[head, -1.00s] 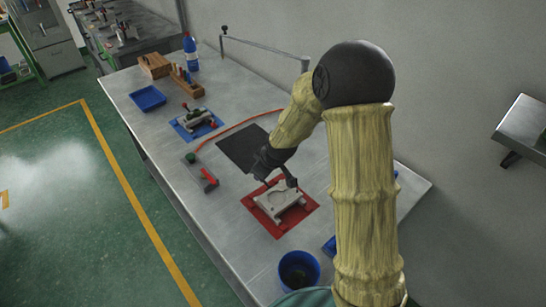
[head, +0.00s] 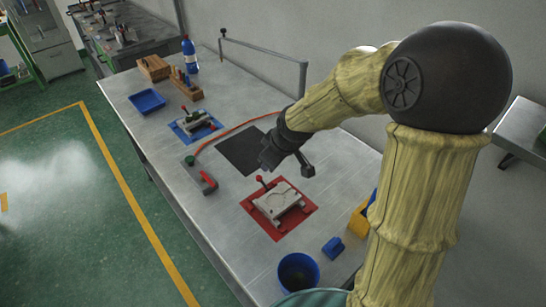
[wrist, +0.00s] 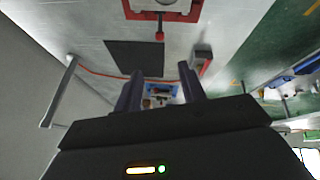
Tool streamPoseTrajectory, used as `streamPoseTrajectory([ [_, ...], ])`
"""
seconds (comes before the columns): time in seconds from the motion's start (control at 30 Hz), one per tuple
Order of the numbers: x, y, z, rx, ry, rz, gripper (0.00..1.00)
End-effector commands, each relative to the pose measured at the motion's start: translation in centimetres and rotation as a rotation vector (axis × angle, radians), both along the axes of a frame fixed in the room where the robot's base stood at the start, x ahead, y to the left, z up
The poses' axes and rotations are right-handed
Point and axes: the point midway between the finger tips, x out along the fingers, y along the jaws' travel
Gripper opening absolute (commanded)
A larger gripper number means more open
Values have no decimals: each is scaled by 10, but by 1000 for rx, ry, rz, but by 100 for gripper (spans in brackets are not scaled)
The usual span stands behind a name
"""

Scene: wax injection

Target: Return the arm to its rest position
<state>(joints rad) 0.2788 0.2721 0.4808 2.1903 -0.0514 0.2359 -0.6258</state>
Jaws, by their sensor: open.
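My gripper (head: 287,165) is open and empty. In the head view it hangs above the table, over the gap between the black mat (head: 243,151) and the red mat (head: 301,220). In the wrist view its two fingers (wrist: 159,92) stand apart with nothing between them. My arm comes in from the right of the head view, bent at a large dark elbow joint. A grey mould with a red handle (head: 280,201) sits on the red mat, clear of the gripper.
A second mould on a blue mat (head: 184,137), a blue tray (head: 147,101), wooden blocks, a blue bottle (head: 189,56) and a red-handled tool (head: 208,183) stand farther back. A blue bin (head: 298,271), a blue block (head: 333,247) and a yellow container (head: 359,221) are at the near end. A metal rail (head: 262,49) runs along the wall.

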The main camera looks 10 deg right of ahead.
Motion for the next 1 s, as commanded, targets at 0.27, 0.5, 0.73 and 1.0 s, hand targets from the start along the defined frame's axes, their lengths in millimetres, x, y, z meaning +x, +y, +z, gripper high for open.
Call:
streamPoseTrajectory([
  [0.27, 0, 0, 0, 0, 0, 1, 40],
  [0.5, -16, -10, -3, -1, 36, -73, 40],
  [0.73, -92, -55, -8, 30, 177, -448, 40],
  [1.0, -159, -85, -13, 98, 279, -793, 40],
])
